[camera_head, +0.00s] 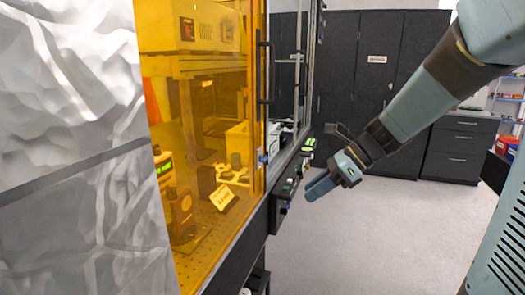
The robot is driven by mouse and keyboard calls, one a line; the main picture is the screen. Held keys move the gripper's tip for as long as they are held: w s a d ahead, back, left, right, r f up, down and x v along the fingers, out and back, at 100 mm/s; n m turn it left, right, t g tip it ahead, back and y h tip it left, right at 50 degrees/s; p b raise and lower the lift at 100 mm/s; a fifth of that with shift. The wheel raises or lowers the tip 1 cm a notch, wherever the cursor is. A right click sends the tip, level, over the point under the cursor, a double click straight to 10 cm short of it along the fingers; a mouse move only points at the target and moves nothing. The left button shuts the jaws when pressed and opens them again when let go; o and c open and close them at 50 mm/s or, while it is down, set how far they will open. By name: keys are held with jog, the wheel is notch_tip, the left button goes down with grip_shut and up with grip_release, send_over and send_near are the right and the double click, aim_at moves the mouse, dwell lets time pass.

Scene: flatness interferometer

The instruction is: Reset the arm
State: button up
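My arm (415,98) reaches in from the upper right and slopes down to the left. It ends in my gripper (316,185), which hangs in the air close to the front edge of the enclosure, near a small control panel. The fingers point left and down. They are small and seen at an angle, so I cannot tell whether they are apart or together. I see nothing clearly held in them.
An enclosure with an amber window (205,120) and black handle (263,70) stands at left, instruments inside. A control panel (285,190) juts from its front edge. Crinkled silver sheeting (80,150) covers the near left. Dark cabinets (355,70) stand behind. The grey floor (385,240) is clear.

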jog(key=s+d+r+n+t+h, duration=0.2)
jog(key=s+d+n+h, duration=0.2)
jog(key=n, duration=0.6)
jog(key=s+d+r+n+t+h, duration=0.2)
jog(key=s+d+n+t+h, duration=0.1)
jog(key=s+d+n+h, duration=0.2)
jog(key=s+d+n, duration=0.2)
jog(key=s+n, duration=0.2)
jog(key=n, duration=0.1)
jog(key=shift+s+r+n, duration=0.25)
jog(key=shift+r+n, duration=0.05)
jog(key=shift+a, duration=0.15)
